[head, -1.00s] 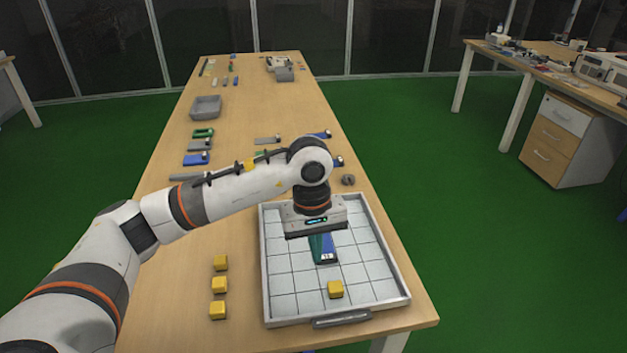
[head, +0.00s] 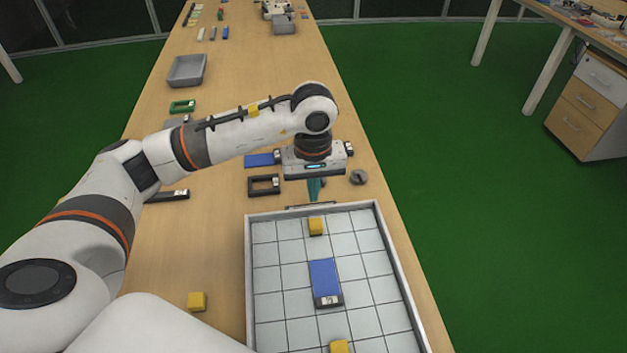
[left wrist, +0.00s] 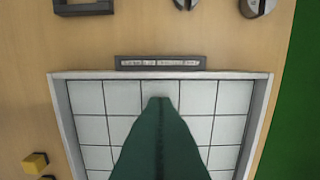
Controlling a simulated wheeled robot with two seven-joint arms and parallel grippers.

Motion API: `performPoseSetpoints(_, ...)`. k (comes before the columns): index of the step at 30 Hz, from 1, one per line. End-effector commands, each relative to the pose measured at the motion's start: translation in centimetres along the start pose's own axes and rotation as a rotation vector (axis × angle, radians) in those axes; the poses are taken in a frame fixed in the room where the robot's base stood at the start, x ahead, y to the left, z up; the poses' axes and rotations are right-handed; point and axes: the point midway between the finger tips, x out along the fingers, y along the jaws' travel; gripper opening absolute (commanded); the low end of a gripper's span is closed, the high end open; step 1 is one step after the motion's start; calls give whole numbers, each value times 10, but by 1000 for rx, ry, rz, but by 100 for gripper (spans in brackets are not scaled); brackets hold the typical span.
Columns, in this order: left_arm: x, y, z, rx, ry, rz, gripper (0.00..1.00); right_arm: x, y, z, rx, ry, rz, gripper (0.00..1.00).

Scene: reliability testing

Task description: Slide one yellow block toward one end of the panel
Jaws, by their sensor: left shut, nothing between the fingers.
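The panel is a light grey gridded tray (head: 283,340) with raised walls. A yellow block (head: 316,227) sits on it near the far end and a second yellow block (head: 339,347) near the close end. A blue block (head: 325,278) lies between them. My left gripper (head: 316,196) points down by the far end of the tray, just beyond the far yellow block in the head view. Its green fingers are shut and empty; they fill the middle of the left wrist view (left wrist: 158,100) and the far block does not show there. My right gripper is not in view.
A yellow block (head: 197,301) stands on the table left of the tray. Beyond the tray lie a black frame (head: 264,185), a blue piece (head: 259,160) and a round grey part (head: 358,177). A grey bin (head: 187,71) stands farther back.

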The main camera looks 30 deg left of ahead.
Motion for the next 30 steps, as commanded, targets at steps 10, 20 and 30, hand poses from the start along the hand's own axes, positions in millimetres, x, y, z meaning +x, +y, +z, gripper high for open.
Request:
performPoseSetpoints(10, 57, 0, 0, 0, 3, 1, 0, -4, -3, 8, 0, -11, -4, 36)
performPoseSetpoints(20, 68, 0, 0, 1, 0, -1, 0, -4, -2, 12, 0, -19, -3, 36)
performPoseSetpoints(30, 71, -1, -12, 5, -2, -2, 0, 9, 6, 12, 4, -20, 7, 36)
